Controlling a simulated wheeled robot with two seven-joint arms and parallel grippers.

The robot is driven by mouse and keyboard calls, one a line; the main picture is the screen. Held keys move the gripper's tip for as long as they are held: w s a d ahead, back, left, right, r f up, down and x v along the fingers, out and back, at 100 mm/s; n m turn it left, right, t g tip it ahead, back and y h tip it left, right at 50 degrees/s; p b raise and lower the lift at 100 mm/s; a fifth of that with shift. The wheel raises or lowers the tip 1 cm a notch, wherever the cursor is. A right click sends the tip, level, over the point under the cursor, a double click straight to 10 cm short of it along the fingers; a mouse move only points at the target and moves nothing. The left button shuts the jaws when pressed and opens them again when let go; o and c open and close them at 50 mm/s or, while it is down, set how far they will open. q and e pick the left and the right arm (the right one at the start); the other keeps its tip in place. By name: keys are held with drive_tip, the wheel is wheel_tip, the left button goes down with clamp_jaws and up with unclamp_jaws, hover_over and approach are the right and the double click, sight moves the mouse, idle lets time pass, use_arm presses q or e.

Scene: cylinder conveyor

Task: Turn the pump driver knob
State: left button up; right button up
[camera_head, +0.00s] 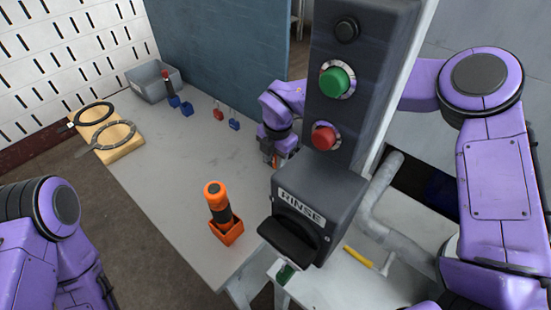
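An upright orange-and-black tool (217,200), perhaps the pump driver, stands in an orange holder (228,232) on the grey table. Its orange cap is on top. A dark panel (343,80) carries a small black knob (346,29); I cannot tell which knob is the pump driver's. My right arm reaches behind the panel. My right gripper (271,159) points down near the table, beyond and to the right of the orange tool, apart from it. Its fingers are too small and partly hidden to judge. My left arm is at the lower left; its gripper is out of view.
The panel also has a green button (337,82) and a red button (325,137). A box marked RINSE (318,205) with a black lever juts out below. A grey bin (150,83), ring tools on a wooden block (119,149) and small padlocks (218,114) stand farther back. The table's middle is clear.

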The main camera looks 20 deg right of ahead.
drive_tip(key=shift+s, duration=0.1)
wheel_tip(320, 180, up, 10)
drive_tip(key=b, duration=0.2)
drive_tip(key=shift+s+d+r, duration=0.2)
drive_tip(key=shift+s, duration=0.1)
